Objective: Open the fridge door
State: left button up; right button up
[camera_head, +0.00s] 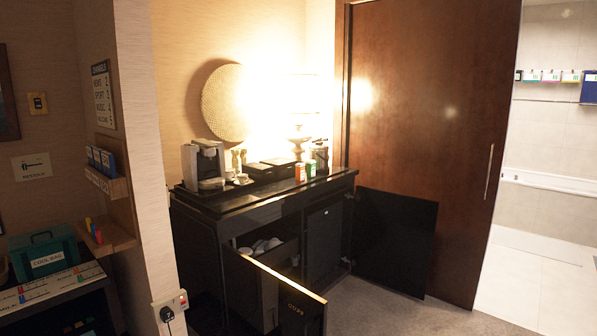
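A black minibar cabinet (200,235) stands against the wall in the middle of the view. Its right cabinet door (397,240) is swung wide open to the right. Behind that opening is a dark, flat front with a small pale mark, which looks like the fridge door (323,240); it appears shut. No handle on it can be made out. Neither of my grippers is in view.
A pulled-out drawer or open front panel (290,297) juts forward left of the fridge, with white cups (262,246) behind it. A coffee machine (205,165) and cans (300,172) stand on top. Carpet (400,312) in front right is clear. A wall edge (146,150) stands left.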

aim_at(322, 226)
jog(key=i+l+u, duration=0.1)
jog(key=i+l, duration=0.2)
jog(key=i+l+u, duration=0.15)
jog(key=i+l, duration=0.2)
jog(key=i+l+u, duration=0.1)
jog(key=i+l, duration=0.3)
jog(key=i+l+u, duration=0.1)
jog(key=i+l, duration=0.25)
jog(key=i+l+u, duration=0.1)
jog(key=i+l, duration=0.2)
jog(key=l, duration=0.2)
jog(key=i+l+u, duration=0.15)
jog(key=i+l, duration=0.2)
jog(key=i+l+u, duration=0.1)
jog(key=i+l, duration=0.15)
jog(key=l, duration=0.3)
